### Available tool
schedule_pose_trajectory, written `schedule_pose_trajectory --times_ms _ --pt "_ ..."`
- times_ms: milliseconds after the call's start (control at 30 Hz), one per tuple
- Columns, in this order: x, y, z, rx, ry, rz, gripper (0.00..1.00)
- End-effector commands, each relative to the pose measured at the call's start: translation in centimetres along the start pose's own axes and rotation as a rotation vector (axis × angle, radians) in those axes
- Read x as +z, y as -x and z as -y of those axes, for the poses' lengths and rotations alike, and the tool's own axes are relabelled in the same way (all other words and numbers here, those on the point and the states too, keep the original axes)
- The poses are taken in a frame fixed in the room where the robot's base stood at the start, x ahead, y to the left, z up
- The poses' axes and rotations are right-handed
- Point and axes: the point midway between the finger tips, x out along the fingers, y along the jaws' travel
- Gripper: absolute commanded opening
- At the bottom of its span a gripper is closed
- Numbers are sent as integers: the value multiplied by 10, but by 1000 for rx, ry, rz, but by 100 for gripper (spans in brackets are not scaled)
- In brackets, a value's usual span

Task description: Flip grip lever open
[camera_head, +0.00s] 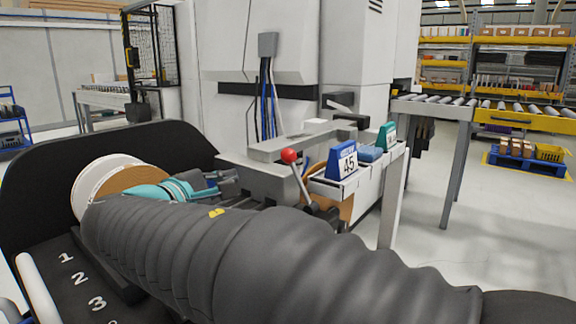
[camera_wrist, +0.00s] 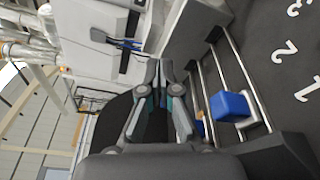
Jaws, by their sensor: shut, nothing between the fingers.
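The lever (camera_head: 299,180) is a thin metal rod with a red ball knob (camera_head: 289,155). It stands tilted at the front of the grey and white machine (camera_head: 268,178), the knob up and to the left of its base. My gripper (camera_head: 236,178) is left of the lever in the head view, apart from it in the picture, partly hidden by my grey-sleeved arm. In the wrist view, my gripper (camera_wrist: 160,66) has its fingers together with nothing between them. I cannot make out the lever in the wrist view.
A blue block marked 45 (camera_head: 342,161) and a teal block (camera_head: 386,137) stand on the white ledge right of the lever. A blue box (camera_wrist: 229,105) lies by metal rails in the wrist view. A roller conveyor (camera_head: 450,106) is behind at right, with open floor below.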

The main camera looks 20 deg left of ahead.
Motion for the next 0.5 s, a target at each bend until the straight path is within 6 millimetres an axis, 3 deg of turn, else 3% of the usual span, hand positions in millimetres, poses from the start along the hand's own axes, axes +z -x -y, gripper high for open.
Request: schedule_pose_trajectory --times_ms 167,500 --pt "1 -18 0 -2 1 3 0" --pt "2 -81 0 -3 0 4 0"
